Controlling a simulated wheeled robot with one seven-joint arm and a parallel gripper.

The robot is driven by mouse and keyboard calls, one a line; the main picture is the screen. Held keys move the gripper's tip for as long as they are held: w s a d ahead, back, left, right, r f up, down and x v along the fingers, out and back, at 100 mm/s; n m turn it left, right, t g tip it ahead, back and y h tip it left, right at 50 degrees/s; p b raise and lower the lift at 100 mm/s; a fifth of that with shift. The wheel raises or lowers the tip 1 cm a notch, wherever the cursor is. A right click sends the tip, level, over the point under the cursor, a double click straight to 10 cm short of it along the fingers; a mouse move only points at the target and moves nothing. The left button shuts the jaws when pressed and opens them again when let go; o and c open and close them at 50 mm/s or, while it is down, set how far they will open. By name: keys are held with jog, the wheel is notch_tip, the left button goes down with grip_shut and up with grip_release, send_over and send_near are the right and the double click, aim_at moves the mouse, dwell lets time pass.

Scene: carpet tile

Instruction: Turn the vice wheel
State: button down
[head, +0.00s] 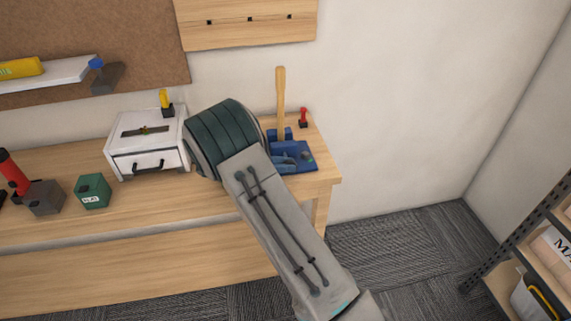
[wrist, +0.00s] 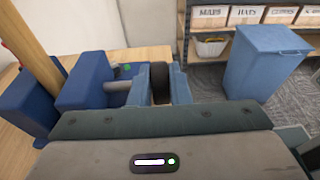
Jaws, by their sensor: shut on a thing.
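The blue vice (head: 304,157) sits at the right end of the wooden workbench, with an upright wooden handle (head: 280,95) standing at it. In the wrist view, the vice (wrist: 84,82) and the handle (wrist: 33,45) are at the left. A grey screw rod (wrist: 116,93) runs from the vice toward the dark vice wheel (wrist: 158,88). My gripper (wrist: 160,80) is shut on the wheel, with one finger on each side of it. In the head view my arm hides the wheel and most of my gripper.
On the workbench (head: 150,213) stand a white drawer box (head: 133,166), a green box (head: 93,191) and a red-topped grey item (head: 42,196). A small red item (head: 303,117) is behind the vice. A blue bin (wrist: 266,65) and shelves stand beyond in the wrist view.

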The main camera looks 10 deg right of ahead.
aim_at(287, 163)
dwell(0.3)
jog(key=c, duration=1.3)
grip_release()
jog(key=shift+c, duration=0.2)
jog(key=r, duration=0.4)
jog(key=shift+s+d+r, duration=0.15)
jog(key=shift+d+r, duration=0.1)
jog(key=shift+d, duration=0.1)
jog(key=s+d+r+b, duration=0.1)
jog(key=s+d+r, duration=0.4)
jog(key=d, duration=0.4)
jog(key=shift+s+d+r, duration=0.25)
jog(key=shift+r, duration=0.45)
